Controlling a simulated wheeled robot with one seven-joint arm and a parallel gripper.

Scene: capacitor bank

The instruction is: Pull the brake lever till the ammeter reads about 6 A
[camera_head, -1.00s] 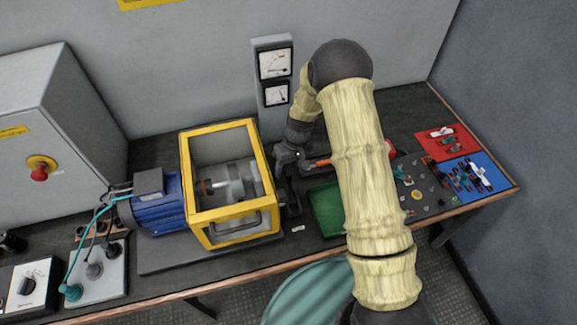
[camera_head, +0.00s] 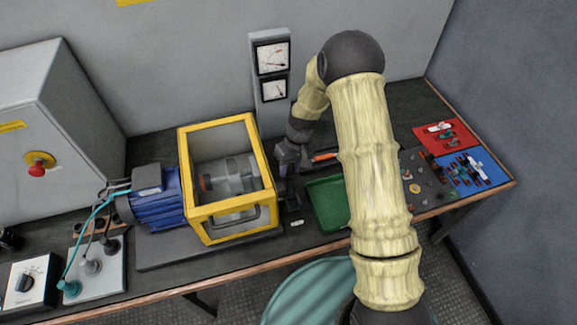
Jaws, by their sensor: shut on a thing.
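My gripper (camera_head: 288,162) is beside the right side of the yellow-framed guard box, pointing down. It is shut on the upper part of the brake lever (camera_head: 291,189), a dark upright piece at the right end of the machine. The jaws hide much of the lever, and its exact tilt is hard to tell. Two square dial meters stand on a grey post behind: an upper meter (camera_head: 272,57) and a lower meter (camera_head: 274,88). Which one is the ammeter I cannot tell, and their scales are too small to read.
A blue motor (camera_head: 157,200) joins the guard box (camera_head: 185,180) on its left. A green tray (camera_head: 325,205) lies right of the lever, with an orange-handled tool (camera_head: 325,157) behind it. A red mat (camera_head: 431,128) and a blue mat (camera_head: 490,183) are at the right.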

